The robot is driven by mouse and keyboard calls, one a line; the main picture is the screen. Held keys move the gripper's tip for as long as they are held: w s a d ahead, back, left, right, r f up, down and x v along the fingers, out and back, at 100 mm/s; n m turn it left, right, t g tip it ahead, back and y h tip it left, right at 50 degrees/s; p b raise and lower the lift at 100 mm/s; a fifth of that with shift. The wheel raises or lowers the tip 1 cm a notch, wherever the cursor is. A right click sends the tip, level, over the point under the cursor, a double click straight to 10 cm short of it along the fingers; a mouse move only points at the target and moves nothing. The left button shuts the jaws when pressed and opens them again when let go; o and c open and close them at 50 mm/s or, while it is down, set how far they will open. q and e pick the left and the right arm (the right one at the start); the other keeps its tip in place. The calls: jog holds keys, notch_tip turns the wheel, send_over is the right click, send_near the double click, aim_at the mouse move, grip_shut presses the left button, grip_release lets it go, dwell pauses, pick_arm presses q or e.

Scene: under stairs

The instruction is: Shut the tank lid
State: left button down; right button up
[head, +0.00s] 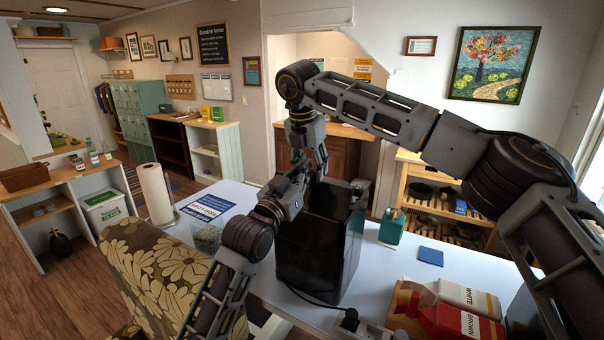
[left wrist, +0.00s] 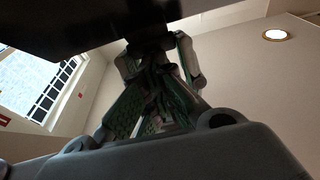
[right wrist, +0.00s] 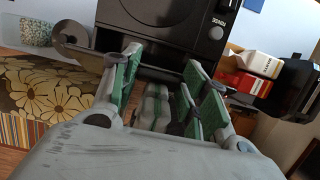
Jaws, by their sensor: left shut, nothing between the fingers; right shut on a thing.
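A black machine (head: 318,250) stands on the white table, with a dark upright panel (head: 332,200) at its top. Which part is the tank lid, and its exact angle, I cannot tell. In the right wrist view the machine's front (right wrist: 170,30) shows a round knob and a small label. My right gripper (right wrist: 160,66) is at the machine, its fingers shut on a dark part of it. My left gripper (left wrist: 155,48) is shut and empty, just under a dark surface (left wrist: 70,22). Both arms meet at the machine in the head view, and they hide its rear left side.
A paper towel roll (head: 157,193) and a speckled container (head: 207,236) stand left of the machine. A cable runs to a power strip (head: 370,326) in front.

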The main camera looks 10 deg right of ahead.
jog(key=shift+s+a, duration=0.2)
jog(key=shift+a, duration=0.05)
jog(key=o, duration=1.1)
jog(key=shift+c, duration=0.2)
jog(key=o, duration=0.4)
jog(key=shift+w+d, duration=0.15)
jog(key=shift+d, duration=0.05)
jog(key=shift+r, duration=0.15)
jog(key=v, duration=1.1)
jog(key=shift+r, duration=0.35)
jog(key=shift+f, duration=0.1)
